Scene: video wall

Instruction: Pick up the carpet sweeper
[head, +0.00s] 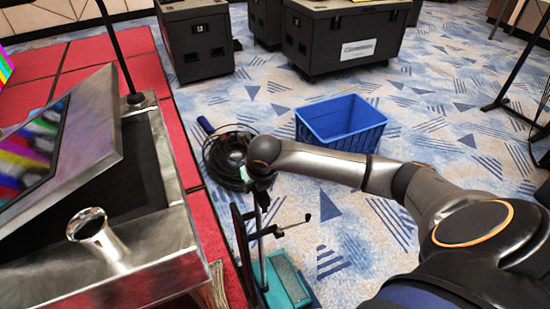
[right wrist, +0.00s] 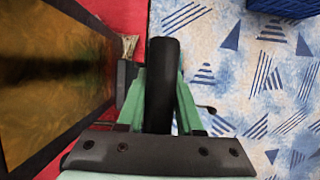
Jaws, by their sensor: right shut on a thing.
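The carpet sweeper (head: 286,283) stands on the patterned carpet in the lower middle of the head view, with a teal base, a thin dark upright and a side arm with a dark knob. My right gripper (head: 262,190) is at the top of the upright and shut on it. In the right wrist view, the green fingers of my right gripper (right wrist: 162,85) close on both sides of the thick black handle of the sweeper (right wrist: 163,55). The lower end of the sweeper is cut off by the head view's bottom edge. My left gripper is not in view.
A metal lectern (head: 125,262) with a screen stands close on the left, by the red platform edge (head: 208,235). A blue crate (head: 345,128) and a dark cable coil (head: 228,160) lie beyond my right gripper. Black cases (head: 345,40) stand behind. Carpet at the right is mostly clear.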

